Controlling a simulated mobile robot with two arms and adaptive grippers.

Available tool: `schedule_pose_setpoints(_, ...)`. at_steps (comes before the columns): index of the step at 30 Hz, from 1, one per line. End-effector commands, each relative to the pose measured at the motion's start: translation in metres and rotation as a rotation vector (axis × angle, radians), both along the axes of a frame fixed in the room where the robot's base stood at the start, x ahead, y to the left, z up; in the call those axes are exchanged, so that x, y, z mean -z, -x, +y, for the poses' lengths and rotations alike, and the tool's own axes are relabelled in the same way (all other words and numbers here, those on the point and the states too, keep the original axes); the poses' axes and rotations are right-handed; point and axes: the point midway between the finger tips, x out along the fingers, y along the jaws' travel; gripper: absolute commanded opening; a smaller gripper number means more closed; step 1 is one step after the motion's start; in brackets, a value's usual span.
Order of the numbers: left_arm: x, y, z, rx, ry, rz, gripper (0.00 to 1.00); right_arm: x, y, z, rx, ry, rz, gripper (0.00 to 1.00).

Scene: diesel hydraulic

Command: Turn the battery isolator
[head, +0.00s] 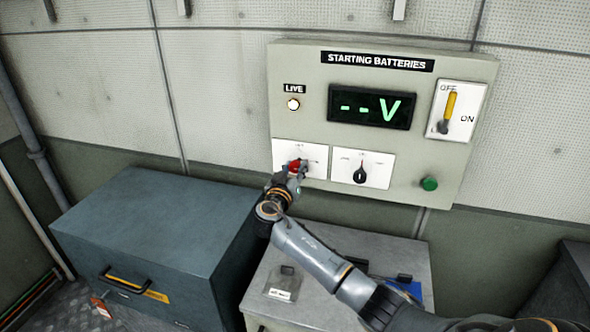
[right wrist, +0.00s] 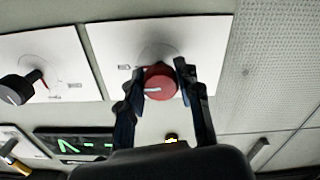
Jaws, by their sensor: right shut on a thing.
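The battery isolator is a red round knob (head: 294,166) on a white plate (head: 316,153) at the lower left of the "STARTING BATTERIES" panel (head: 300,62). In the right wrist view the red knob (right wrist: 160,83) shows a pale pointer mark and sits between the two dark fingers. My right gripper (head: 297,168) is shut on the red knob, and it also shows in the right wrist view (right wrist: 158,85). The gripper partly hides the knob and plate in the head view. My left gripper is not in view.
Right of the isolator is a black rotary knob (head: 360,174) on its own plate. A green button (head: 429,184), a yellow-handled lever (head: 449,108), a lit LIVE lamp (head: 293,104) and a display (head: 371,107) reading "-- V" share the panel. A blue-grey chest (head: 150,215) and grey cabinet (head: 390,252) stand below.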

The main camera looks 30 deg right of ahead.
Motion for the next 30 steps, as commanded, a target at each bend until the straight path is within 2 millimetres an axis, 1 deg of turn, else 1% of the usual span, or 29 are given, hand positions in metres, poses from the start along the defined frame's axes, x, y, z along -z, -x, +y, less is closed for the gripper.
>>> schedule_pose_setpoints(8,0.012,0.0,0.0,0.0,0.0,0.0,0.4,0.002,0.0,0.0,0.001,0.116,0.134,0.03)
schedule_pose_setpoints(15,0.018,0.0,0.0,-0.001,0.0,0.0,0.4,0.001,0.0,0.0,0.0,0.261,0.304,0.03)
schedule_pose_setpoints(23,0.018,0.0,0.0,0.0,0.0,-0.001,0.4,-0.001,0.001,-0.001,0.0,0.421,0.494,0.03)
schedule_pose_setpoints(30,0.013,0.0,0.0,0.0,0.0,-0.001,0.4,-0.002,0.001,-0.001,0.0,0.572,0.668,0.03)
